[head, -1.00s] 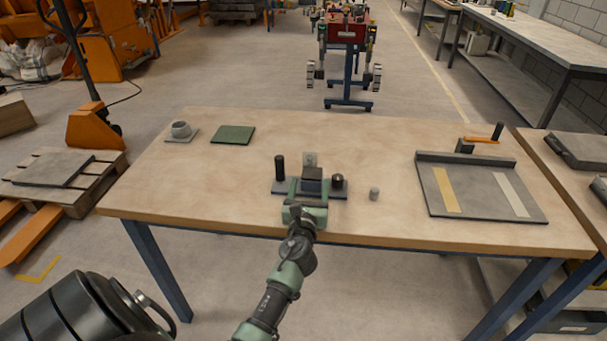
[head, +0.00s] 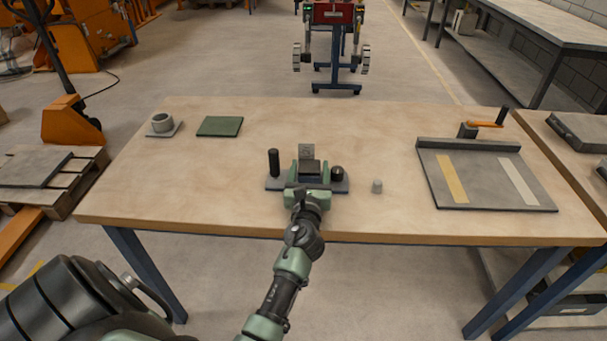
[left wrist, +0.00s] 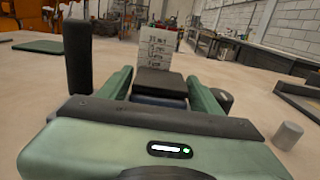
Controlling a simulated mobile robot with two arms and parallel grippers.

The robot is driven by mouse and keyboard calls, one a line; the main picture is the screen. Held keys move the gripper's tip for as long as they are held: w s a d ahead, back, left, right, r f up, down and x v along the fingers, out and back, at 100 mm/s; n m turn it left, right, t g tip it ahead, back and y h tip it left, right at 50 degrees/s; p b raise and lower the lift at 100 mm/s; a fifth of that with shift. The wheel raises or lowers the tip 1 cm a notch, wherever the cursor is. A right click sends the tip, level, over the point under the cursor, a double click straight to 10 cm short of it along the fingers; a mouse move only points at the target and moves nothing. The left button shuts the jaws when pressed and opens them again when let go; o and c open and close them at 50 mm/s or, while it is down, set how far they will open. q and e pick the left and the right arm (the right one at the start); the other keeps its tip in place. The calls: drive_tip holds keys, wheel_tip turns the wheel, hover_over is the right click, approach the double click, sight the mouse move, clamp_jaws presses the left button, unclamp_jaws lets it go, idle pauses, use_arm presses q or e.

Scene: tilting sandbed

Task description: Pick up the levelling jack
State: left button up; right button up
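My left gripper (head: 310,173) is open, with one green finger on each side of the block. I cannot tell whether the fingers touch it. The gripper body hides the block's lower front. My right gripper is not in view.
A small grey cylinder (head: 377,186) stands right of the base. A grey board with two strips (head: 485,190) and an orange crank (head: 486,124) lies further right. The table's middle back is clear.

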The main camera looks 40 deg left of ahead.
use_arm(q)
clamp_jaws()
